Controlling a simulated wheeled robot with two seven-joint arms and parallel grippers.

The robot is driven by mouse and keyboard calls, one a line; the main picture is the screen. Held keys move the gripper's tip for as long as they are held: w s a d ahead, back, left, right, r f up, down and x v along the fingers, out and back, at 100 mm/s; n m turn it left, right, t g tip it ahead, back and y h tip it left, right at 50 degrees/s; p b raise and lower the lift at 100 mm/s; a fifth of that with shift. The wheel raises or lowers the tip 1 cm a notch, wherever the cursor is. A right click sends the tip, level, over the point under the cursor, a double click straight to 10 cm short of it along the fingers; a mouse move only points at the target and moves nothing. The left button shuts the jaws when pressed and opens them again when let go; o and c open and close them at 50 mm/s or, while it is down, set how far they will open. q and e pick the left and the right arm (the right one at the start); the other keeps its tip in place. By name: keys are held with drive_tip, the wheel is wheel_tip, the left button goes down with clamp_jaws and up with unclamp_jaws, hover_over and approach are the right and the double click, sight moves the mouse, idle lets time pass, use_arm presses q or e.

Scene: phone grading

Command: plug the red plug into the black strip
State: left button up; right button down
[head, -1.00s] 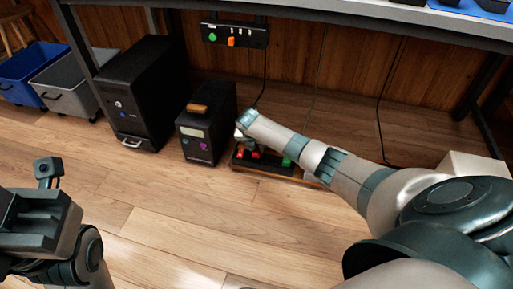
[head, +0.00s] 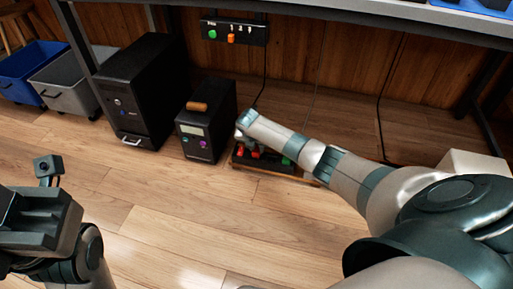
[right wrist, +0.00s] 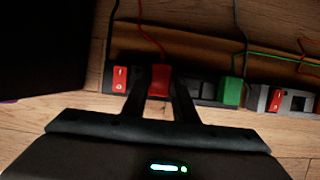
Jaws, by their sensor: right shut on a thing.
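The black strip (right wrist: 205,87) lies on a wooden base on the floor; it also shows in the head view (head: 270,165), partly hidden by my right arm. The red plug (right wrist: 159,80), with a red cord, is between the fingers of my right gripper (right wrist: 160,100), which is shut on it. The plug is over or at the strip, between a red switch and a green plug (right wrist: 232,91). I cannot tell whether it is seated. My left gripper (head: 42,215) is at the lower left of the head view, away from the strip; its jaws are unclear.
A black box with a display (head: 205,125) stands just left of the strip, and a taller black tower (head: 140,95) beyond it. Blue (head: 28,70) and grey bins (head: 65,85) stand far left. Front floor is clear.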

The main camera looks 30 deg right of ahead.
drive_tip(key=shift+f, duration=0.4)
drive_tip(key=c, duration=1.4)
unclamp_jaws()
drive_tip(key=shift+f, duration=0.1)
drive_tip(key=shift+o, duration=0.3)
